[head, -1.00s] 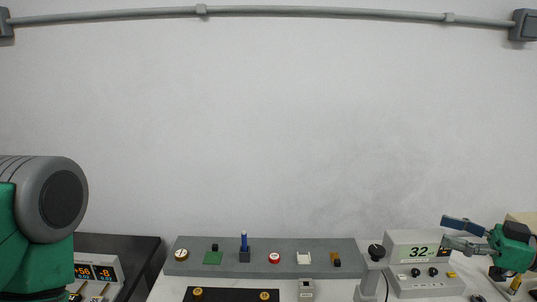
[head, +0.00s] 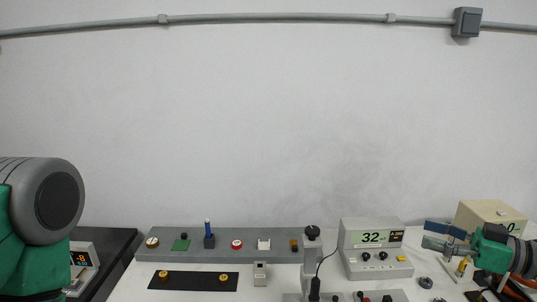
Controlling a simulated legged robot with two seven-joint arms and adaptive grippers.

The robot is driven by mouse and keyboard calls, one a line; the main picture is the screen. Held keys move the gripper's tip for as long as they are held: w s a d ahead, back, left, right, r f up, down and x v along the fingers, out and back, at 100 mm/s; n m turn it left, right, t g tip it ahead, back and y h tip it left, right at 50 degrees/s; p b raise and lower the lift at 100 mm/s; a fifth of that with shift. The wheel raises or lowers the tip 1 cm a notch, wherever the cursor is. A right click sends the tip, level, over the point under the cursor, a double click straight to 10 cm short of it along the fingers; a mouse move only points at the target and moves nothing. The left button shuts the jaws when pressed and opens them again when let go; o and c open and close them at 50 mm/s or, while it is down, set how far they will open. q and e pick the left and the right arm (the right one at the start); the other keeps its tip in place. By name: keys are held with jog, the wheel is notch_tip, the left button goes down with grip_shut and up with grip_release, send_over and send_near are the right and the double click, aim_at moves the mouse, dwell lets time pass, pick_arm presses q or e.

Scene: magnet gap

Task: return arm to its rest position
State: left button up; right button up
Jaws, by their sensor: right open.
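My right gripper (head: 431,235) is at the right side of the head view, in front of the wall and just right of the grey display box (head: 373,262). Its blue and grey fingers point left and stand apart, with nothing seen between them. Its green wrist and dark forearm run off toward the right edge. My left arm shows only as a green link with a grey round joint (head: 50,200) at the left edge. The left gripper is out of the picture.
A long grey panel (head: 220,255) with several small parts lies along the bench's back. A black strip (head: 193,281) lies before it. A grey stand (head: 312,258) rises left of the display box. A beige box (head: 490,214) is behind my right wrist.

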jog(key=s+a+f+m+h, duration=0.1)
jog(key=a+f+m+h, duration=0.45)
jog(key=f, duration=0.65)
jog(key=s+a+f+m+g+h, duration=0.1)
jog(key=s+f+g, duration=0.1)
jog(key=s+f, duration=0.3)
jog(key=s+a+f+m+g+h, duration=0.1)
jog(key=s+f+g+h, duration=0.1)
jog(key=s+f, duration=0.3)
jog(key=s+a+f+m+g+h, duration=0.1)
jog(key=s+f+g+h, duration=0.1)
jog(key=s+f, duration=0.3)
jog(key=shift+s+a+f+m, duration=0.15)
jog(key=shift+a+f+m, duration=0.2)
jog(key=shift+f, duration=0.2)
jog(key=s+f+g+h, duration=0.2)
jog(key=s, duration=0.6)
jog(key=s+f+g+h, duration=0.2)
jog(key=s+g, duration=0.1)
jog(key=s, duration=0.5)
pick_arm(q)
notch_tip(320, 180, down, 13)
jog(key=b, duration=1.3)
jog(key=shift+f, duration=0.2)
pick_arm(e)
jog(key=w+d+f+t, duration=0.1)
jog(key=w+f, duration=0.2)
jog(key=f, duration=0.9)
jog(key=shift+f, duration=0.25)
